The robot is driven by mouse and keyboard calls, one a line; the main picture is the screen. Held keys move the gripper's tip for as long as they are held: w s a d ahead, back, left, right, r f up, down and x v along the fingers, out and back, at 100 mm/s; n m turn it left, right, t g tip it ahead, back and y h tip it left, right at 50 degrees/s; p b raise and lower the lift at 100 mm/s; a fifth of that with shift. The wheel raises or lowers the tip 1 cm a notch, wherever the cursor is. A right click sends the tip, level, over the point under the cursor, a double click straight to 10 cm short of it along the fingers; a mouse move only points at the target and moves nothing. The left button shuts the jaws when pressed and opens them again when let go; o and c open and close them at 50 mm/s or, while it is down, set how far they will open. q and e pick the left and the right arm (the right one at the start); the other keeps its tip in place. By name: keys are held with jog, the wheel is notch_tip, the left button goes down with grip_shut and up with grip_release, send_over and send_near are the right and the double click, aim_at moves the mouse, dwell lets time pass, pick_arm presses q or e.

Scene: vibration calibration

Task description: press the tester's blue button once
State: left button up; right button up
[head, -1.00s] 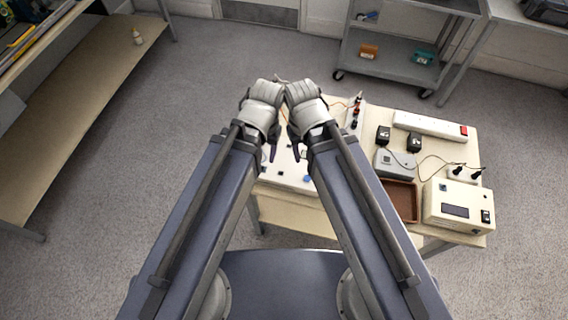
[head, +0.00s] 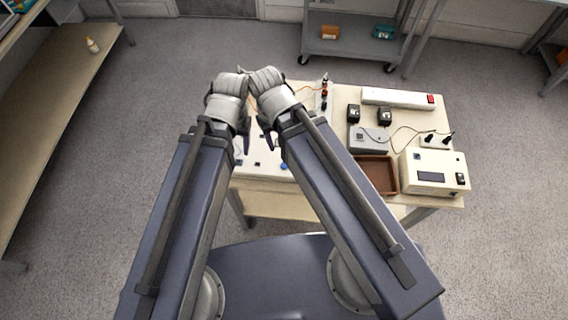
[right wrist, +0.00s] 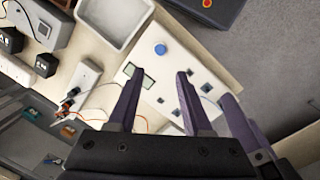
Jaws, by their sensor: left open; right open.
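The tester is a white panel (head: 262,170) at the left part of the bench top, partly covered by my arms in the head view. Its blue button (head: 284,166) shows beside my right forearm. In the right wrist view the blue button (right wrist: 160,49) is in plain sight beyond the fingertips, near a small display. My left gripper (head: 242,148) is open over the panel, its fingers partly hidden. My right gripper (right wrist: 160,76) is open and empty, with the button apart from and between its fingertips in the picture. A third purple finger at the right looks like my left gripper's.
On the bench right of my arms are a brown tray (head: 375,161), a beige box with a display (head: 433,165), a grey box (head: 367,139), black adapters (head: 384,116) and a white power strip (head: 397,97). Loose wires lie among them. A grey cart (head: 352,50) stands behind.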

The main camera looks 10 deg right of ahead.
grip_shut()
dwell(1.5)
